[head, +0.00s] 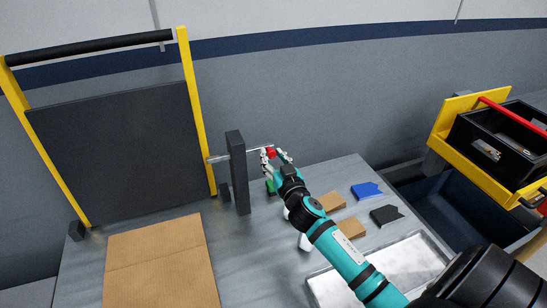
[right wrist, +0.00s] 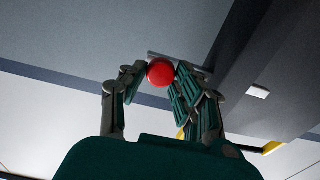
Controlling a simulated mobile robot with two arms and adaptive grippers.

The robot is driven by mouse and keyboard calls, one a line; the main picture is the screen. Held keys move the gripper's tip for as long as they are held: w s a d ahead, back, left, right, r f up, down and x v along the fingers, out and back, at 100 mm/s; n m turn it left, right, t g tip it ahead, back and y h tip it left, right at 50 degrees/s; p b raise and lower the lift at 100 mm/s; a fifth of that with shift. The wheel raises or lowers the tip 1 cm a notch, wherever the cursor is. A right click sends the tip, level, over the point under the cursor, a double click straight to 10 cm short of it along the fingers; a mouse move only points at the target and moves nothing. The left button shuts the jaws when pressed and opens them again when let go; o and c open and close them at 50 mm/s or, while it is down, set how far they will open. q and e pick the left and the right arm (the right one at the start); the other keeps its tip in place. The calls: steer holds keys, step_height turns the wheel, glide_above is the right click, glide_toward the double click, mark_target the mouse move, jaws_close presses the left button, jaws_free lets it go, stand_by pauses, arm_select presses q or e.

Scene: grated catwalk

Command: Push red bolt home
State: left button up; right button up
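The bolt is a thin metal rod with a red knob (head: 271,153) on its right end. Its rod (head: 218,158) runs level through an upright dark post (head: 237,172) beside the yellow-framed dark gate (head: 115,150). A length of bare rod shows between post and knob. My right gripper (head: 272,152) has its fingertips on both sides of the knob. In the right wrist view the red knob (right wrist: 160,72) sits between the fingertips, seemingly touching both sides, with the rod behind it. My left gripper is not in view.
The grey table (head: 255,260) holds a cardboard sheet (head: 163,265), brown blocks (head: 331,201), a blue tag (head: 366,190), a dark tag (head: 386,215) and a pale tray (head: 410,262). A yellow-framed black bin (head: 487,150) with a red bar stands right. A green item is partly hidden by my gripper.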

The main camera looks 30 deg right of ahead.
mark_target(256, 150)
jaws_close()
steer(key=a, duration=0.3)
steer(key=shift+w+a+b, duration=0.3)
steer(key=shift+w+b, duration=0.05)
steer(key=shift+w, duration=0.05)
steer(key=shift+o, duration=0.8)
jaws_free()
steer(key=shift+d, duration=0.1)
steer(key=o, duration=0.4)
steer(key=shift+a, duration=0.2)
steer(key=shift+o, duration=0.2)
steer(key=shift+d, duration=0.1)
steer(key=shift+d, duration=0.1)
